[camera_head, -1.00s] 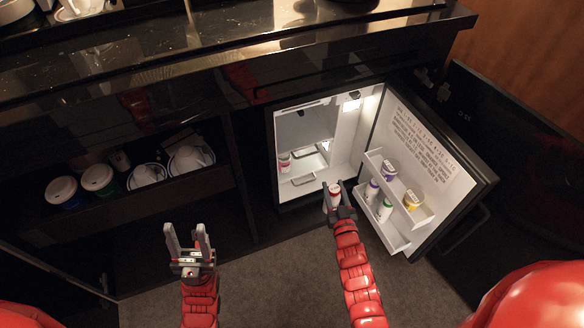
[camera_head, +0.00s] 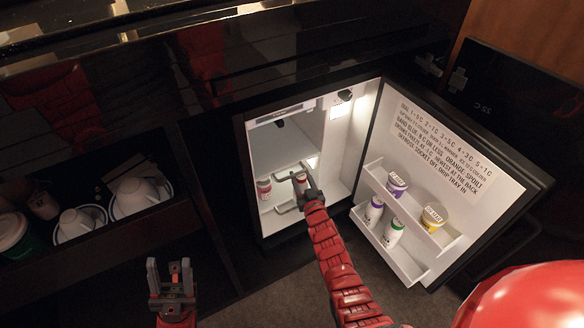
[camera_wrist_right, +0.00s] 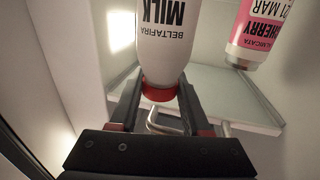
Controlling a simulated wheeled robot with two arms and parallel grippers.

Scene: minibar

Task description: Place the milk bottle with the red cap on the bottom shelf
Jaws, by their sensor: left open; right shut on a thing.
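The milk bottle (camera_wrist_right: 163,40) is white, with black "MILK" lettering and a red cap (camera_wrist_right: 158,92). My right gripper (camera_head: 308,188) is shut on it near the cap. In the head view the bottle (camera_head: 300,178) is inside the open minibar, mostly hidden by my gripper. A bottle with a pink "CHERRY" label (camera_wrist_right: 250,35) stands beside it, apart from it; it also shows in the head view (camera_head: 264,188). I cannot tell whether the milk bottle touches the shelf (camera_head: 271,222). My left gripper (camera_head: 171,275) is open and empty, outside the minibar at the lower left.
The minibar door (camera_head: 440,150) stands open to the right. Its racks hold a purple-capped tub (camera_head: 396,185), a yellow tub (camera_head: 432,217) and bottles with purple (camera_head: 374,211) and green (camera_head: 393,233) labels. Cups (camera_head: 134,195) sit in a drawer at left.

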